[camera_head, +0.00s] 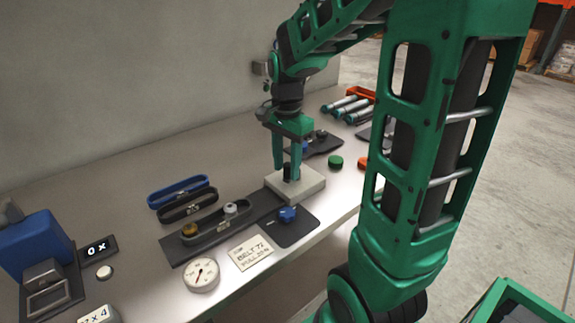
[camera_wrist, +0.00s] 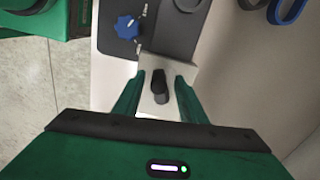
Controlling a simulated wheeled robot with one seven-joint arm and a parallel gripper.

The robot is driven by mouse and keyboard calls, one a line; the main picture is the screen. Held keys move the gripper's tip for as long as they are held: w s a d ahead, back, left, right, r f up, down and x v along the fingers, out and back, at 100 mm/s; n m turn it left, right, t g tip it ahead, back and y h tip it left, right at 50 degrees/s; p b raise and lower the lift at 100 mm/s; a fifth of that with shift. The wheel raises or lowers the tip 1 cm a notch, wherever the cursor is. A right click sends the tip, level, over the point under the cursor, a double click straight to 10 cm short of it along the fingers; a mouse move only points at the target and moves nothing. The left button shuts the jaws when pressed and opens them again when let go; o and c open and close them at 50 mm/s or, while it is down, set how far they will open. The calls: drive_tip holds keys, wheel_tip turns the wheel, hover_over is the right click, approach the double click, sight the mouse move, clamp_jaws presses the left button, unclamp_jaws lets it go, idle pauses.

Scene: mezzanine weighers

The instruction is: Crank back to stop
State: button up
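A black upright handle (camera_head: 287,172), which looks like the crank grip, stands on a pale grey block (camera_head: 312,184) at the right end of a dark rail. In the wrist view the black handle (camera_wrist: 160,86) lies between the fingers of my gripper (camera_wrist: 160,78), with visible gaps on both sides. My gripper (camera_head: 286,168) points down over the block, open around the handle. A blue knob (camera_head: 287,214) on a dark plate is in front of the block; it also shows in the wrist view (camera_wrist: 127,27). The crank's stop cannot be made out.
A round gauge (camera_head: 202,274) and a card reading "BELT" (camera_head: 251,252) lie in front of the rail with two pulleys (camera_head: 190,230). Blue (camera_head: 180,189) and black belt loops lie behind. Green and orange pieces (camera_head: 335,161) and several cylinders lie farther right.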

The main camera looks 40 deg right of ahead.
drive_tip(key=shift+f, duration=0.35)
clamp_jaws()
drive_tip(key=shift+d+r, duration=0.1)
drive_tip(key=shift+d, duration=0.35)
drive_tip(key=shift+a, duration=0.25)
drive_tip(key=shift+s+n, duration=0.3)
drive_tip(key=shift+n, duration=0.5)
drive_tip(key=n, duration=0.1)
drive_tip(key=s+n, duration=0.1)
drive_tip(key=shift+d+n, duration=0.25)
drive_tip(key=shift+n, duration=0.15)
drive_tip(key=shift+s+d+n, duration=0.25)
drive_tip(key=shift+n, duration=0.45)
drive_tip(key=shift+s+d+n, duration=0.2)
drive_tip(key=shift+n, duration=0.5)
